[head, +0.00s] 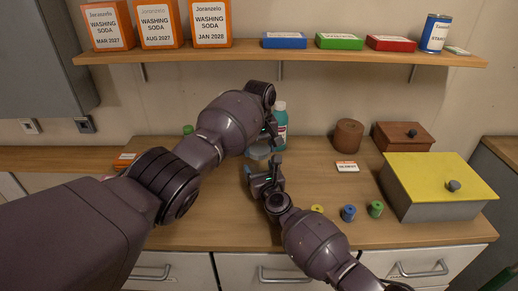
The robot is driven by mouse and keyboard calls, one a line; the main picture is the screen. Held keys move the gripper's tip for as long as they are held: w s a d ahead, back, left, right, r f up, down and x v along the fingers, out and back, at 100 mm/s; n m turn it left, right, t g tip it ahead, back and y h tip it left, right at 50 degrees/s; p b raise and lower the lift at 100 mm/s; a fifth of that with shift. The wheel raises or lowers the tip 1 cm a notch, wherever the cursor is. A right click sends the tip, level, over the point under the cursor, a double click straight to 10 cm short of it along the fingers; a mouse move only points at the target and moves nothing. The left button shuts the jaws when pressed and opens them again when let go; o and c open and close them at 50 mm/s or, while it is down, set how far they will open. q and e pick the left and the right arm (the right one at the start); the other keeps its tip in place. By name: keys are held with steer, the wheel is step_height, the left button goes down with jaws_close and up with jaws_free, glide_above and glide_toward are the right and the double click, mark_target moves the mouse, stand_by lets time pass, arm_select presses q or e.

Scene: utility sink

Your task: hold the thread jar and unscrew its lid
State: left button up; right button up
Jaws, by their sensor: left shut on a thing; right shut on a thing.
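The thread jar (258,152) is mostly hidden between my two grippers near the middle of the counter; only a small grey-blue part shows. My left gripper (270,132) reaches down from above and is shut at the jar's top, where the lid is largely covered by the hand. My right gripper (264,178) comes from the front and is shut on the jar lower down. The seam between lid and jar is hidden, so I cannot tell how far the lid is turned.
A teal bottle (281,122) stands just behind my grippers. Yellow (317,209), blue (348,212) and green (376,209) spools lie at front right. A brown cylinder (348,136), card (347,167), brown box (405,140) and yellow-lidded box (432,172) stand right. A shelf (340,55) hangs above.

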mark_target(259, 148)
arm_select(q)
steer(key=shift+r, duration=1.7)
arm_select(e)
steer(key=o, duration=1.7)
steer(key=shift+s, duration=0.1)
